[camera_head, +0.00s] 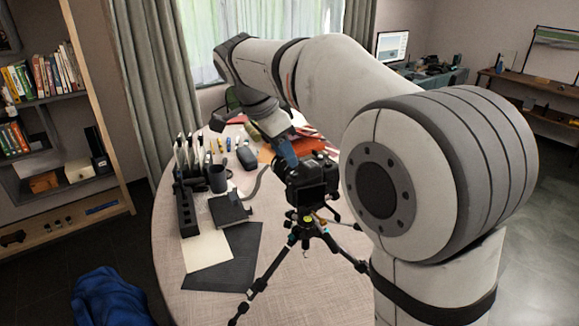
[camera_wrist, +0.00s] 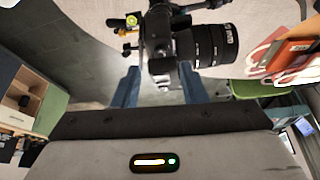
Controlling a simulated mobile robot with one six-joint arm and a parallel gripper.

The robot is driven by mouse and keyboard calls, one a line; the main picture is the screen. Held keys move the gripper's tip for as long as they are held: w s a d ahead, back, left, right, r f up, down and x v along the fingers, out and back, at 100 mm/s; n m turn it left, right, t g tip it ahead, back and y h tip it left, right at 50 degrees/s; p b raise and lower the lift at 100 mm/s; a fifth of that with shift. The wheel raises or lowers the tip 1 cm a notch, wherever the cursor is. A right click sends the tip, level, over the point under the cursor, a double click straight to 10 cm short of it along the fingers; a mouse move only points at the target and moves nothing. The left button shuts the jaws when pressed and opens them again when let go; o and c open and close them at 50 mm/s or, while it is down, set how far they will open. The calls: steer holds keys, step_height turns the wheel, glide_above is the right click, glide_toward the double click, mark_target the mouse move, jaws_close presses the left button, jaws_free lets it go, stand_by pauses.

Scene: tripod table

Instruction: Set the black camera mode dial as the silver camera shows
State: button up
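The black camera (camera_head: 305,190) stands on a tripod (camera_head: 312,232) on the round table, right of the middle in the head view. In the wrist view the black camera (camera_wrist: 158,42) is at the top centre, its long lens (camera_wrist: 210,45) pointing right. My gripper (camera_wrist: 159,72) is open, its two blue fingers apart on either side of the camera's near end. Contact cannot be told. In the head view one blue finger (camera_head: 286,152) shows just above the camera. The mode dial is too small to make out, and its setting cannot be read. No silver camera can be made out.
The round table (camera_head: 185,270) holds a black notebook (camera_head: 229,208), a dark mug (camera_head: 217,179), a dark mat (camera_head: 228,262) and an upright rack on the left. A red-and-white item (camera_wrist: 290,50) lies right of the lens.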

mark_target(294, 173)
steer(key=shift+x, duration=2.35)
steer(key=shift+c, duration=0.2)
jaws_close()
